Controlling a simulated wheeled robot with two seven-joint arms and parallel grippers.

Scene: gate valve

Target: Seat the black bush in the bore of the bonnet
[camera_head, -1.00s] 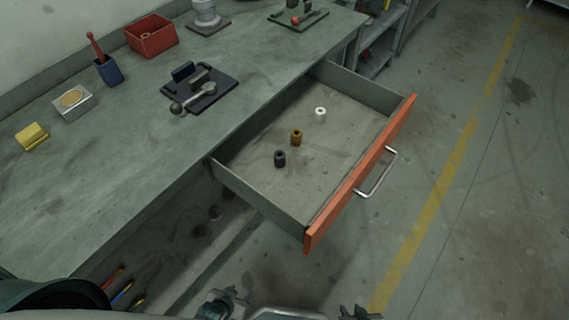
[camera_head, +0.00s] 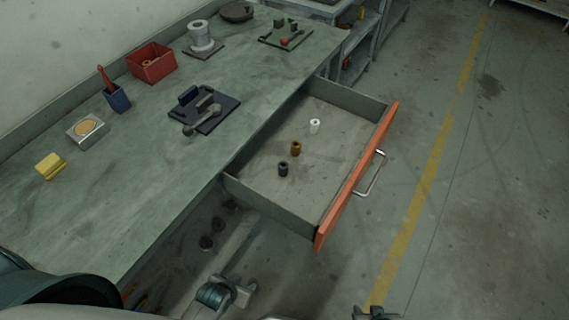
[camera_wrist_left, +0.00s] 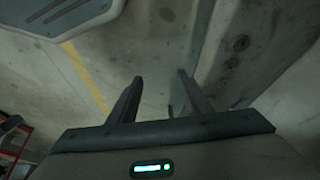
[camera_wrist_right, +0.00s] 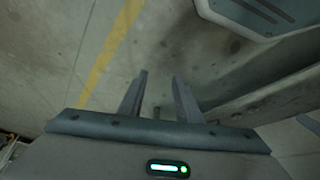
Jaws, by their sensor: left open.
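The black bush (camera_head: 283,169) stands in the open drawer, nearest the bench of three small bushes. A grey metal part with a rounded end (camera_head: 203,117) lies on a dark plate (camera_head: 222,117) on the bench. It may be the bonnet, but I cannot make out a bore. My left gripper (camera_head: 240,291) is low in the head view, in front of the drawer. It is open and empty in the left wrist view (camera_wrist_left: 160,78). My right gripper (camera_head: 374,313) is at the bottom edge, further right. Its fingers are apart and empty in the right wrist view (camera_wrist_right: 160,77).
A brown bush (camera_head: 296,148) and a white bush (camera_head: 315,125) stand further back in the drawer (camera_head: 262,207). The bench holds a red bin (camera_head: 152,64), a blue cup (camera_head: 117,99), a silver box (camera_head: 87,130) and a yellow block (camera_head: 50,166). Floor right of the drawer is clear.

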